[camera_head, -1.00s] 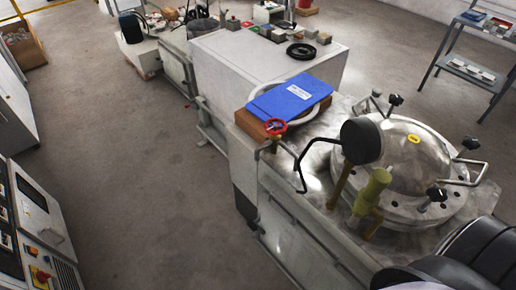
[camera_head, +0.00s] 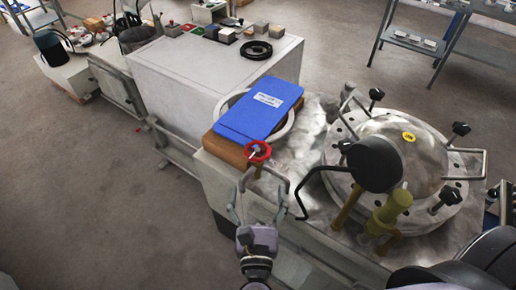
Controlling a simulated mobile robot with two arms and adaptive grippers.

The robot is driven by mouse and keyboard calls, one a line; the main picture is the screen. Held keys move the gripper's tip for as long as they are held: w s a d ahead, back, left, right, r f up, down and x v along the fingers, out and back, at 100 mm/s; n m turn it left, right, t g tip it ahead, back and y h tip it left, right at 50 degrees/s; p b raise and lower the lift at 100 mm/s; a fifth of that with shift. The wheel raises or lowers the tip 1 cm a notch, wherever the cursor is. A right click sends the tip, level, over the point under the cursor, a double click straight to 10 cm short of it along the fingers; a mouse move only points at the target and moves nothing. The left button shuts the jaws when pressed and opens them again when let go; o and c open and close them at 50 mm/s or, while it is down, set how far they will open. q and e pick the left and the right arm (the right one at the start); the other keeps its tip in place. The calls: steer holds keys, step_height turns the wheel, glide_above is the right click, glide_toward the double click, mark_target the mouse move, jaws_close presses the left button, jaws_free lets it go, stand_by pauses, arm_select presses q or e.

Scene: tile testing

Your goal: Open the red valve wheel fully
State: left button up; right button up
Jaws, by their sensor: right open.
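The red valve wheel (camera_head: 257,151) is a small ring on a stem at the front edge of the bench, just below the corner of a blue folder. My right gripper (camera_head: 256,185) comes up from the bottom of the picture. Its two grey fingers are spread apart with nothing between them. The fingertips are just below the wheel in the picture; I cannot tell whether they touch its stem. The lower stem is partly hidden by the fingers. My left gripper is not in view.
The blue folder (camera_head: 258,108) lies over a white ring and a brown block (camera_head: 228,148) behind the wheel. To the right, a bent black handle (camera_head: 314,190) and a domed metal vessel (camera_head: 410,150) stand close. Open floor (camera_head: 110,210) lies to the left.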

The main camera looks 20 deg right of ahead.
mark_target(258, 141)
steer(key=p+x, duration=0.2)
steer(key=x, duration=1)
steer(key=shift+w+d+f, duration=0.1)
steer(key=shift+w+d, duration=0.05)
steer(key=shift+w, duration=0.45)
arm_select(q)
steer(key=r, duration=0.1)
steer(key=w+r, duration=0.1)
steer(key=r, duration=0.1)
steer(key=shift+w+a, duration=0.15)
arm_select(e)
steer(key=shift+c, duration=0.2)
steer(key=c, duration=1.1)
